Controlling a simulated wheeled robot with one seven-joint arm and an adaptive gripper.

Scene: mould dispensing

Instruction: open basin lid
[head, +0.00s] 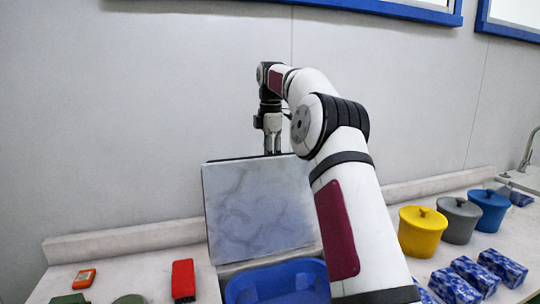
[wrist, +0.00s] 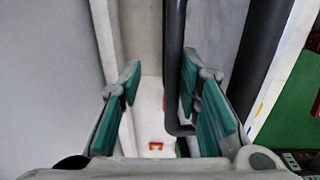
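The basin lid (head: 255,207) has a grey marbled face and stands raised, tilted steeply up, at the back of the blue basin (head: 285,283). The basin is uncovered below it, partly hidden by my arm. My gripper (head: 272,152) points down at the lid's top edge, its tips partly hidden behind it. In the wrist view my gripper (wrist: 160,90) has its teal-padded fingers apart. A dark bent bar (wrist: 174,70), which looks like the lid's handle, runs between them, nearer the right finger. I see no grip on it.
A red case (head: 183,280) and an orange device (head: 84,279) lie left of the basin. Yellow (head: 422,232), grey (head: 459,220) and blue (head: 489,210) lidded pots stand right, behind several blue patterned blocks (head: 455,287). A wall rises close behind the counter.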

